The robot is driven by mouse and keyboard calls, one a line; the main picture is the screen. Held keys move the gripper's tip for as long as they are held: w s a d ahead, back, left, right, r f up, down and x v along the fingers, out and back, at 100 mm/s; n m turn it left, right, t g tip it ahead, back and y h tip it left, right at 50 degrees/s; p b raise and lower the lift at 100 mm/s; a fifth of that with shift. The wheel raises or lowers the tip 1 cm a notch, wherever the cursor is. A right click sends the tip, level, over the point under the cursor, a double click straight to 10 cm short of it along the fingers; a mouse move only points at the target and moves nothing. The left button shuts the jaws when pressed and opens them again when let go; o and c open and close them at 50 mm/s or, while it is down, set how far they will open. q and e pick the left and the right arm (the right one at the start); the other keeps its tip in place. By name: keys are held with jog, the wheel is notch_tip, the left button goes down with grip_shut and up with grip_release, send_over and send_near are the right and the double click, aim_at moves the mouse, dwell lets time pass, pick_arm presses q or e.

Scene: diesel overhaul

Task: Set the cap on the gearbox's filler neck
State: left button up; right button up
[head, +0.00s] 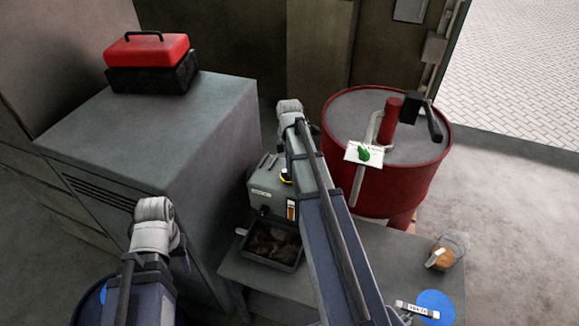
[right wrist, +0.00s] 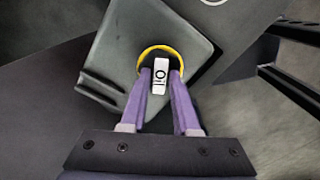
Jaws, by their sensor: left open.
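The gearbox (head: 263,190) is a grey box on the low bench, partly hidden behind my right arm. In the right wrist view, its grey top (right wrist: 112,50) shows a round dark fitting with a yellow ring (right wrist: 157,49). The cap has a white grip tab marked "Oil" (right wrist: 160,75), in line with the ring. My right gripper (right wrist: 161,72) has its purple fingers close against both sides of the tab. I cannot tell whether the cap is seated or just above the neck. My left gripper (head: 154,222) is at the lower left, away from the gearbox, its fingers mostly hidden.
A dark tray (head: 292,262) stands in front of the gearbox. A red drum (head: 390,188) with tools and a card on top stands behind the bench (head: 375,250). A brown round object (head: 441,259) and a blue disc (head: 436,306) are at the right. A red toolbox (head: 147,50) sits on a grey cabinet (head: 130,130).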

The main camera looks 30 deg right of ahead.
jog(key=o, duration=0.4)
jog(key=shift+c, duration=0.2)
notch_tip(320, 180, up, 8)
jog(key=p, duration=0.7)
jog(key=shift+f+p, duration=0.1)
jog(key=shift+p, duration=0.3)
